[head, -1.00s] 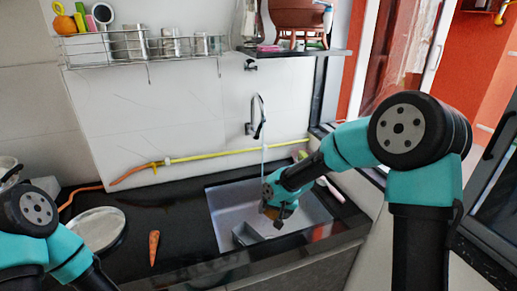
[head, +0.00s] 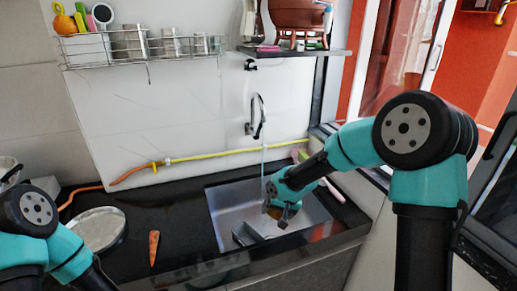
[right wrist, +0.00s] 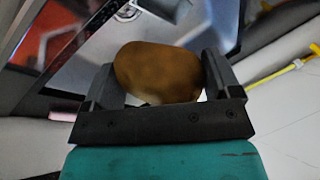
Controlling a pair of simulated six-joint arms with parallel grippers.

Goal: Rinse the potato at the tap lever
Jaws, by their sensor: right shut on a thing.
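My right gripper (head: 282,214) is inside the sink (head: 222,214), low and near the water stream. The right wrist view shows its fingers (right wrist: 160,85) closed on both sides of the brown potato (right wrist: 155,72). In the head view only a small brownish patch of the potato (head: 274,212) shows. The curved metal tap (head: 260,108) on the wall is running, and a thin stream of water (head: 264,155) falls to the gripper and wrist. Whether it strikes the potato cannot be told. My left arm is at the lower left, with its gripper out of the frame.
A carrot (head: 154,247) and a round metal plate (head: 98,230) lie on the black counter (head: 180,212) left of the sink. A yellow hose (head: 225,153) runs along the wall. A rack (head: 140,55) and a shelf with a clay pot (head: 297,15) are above.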

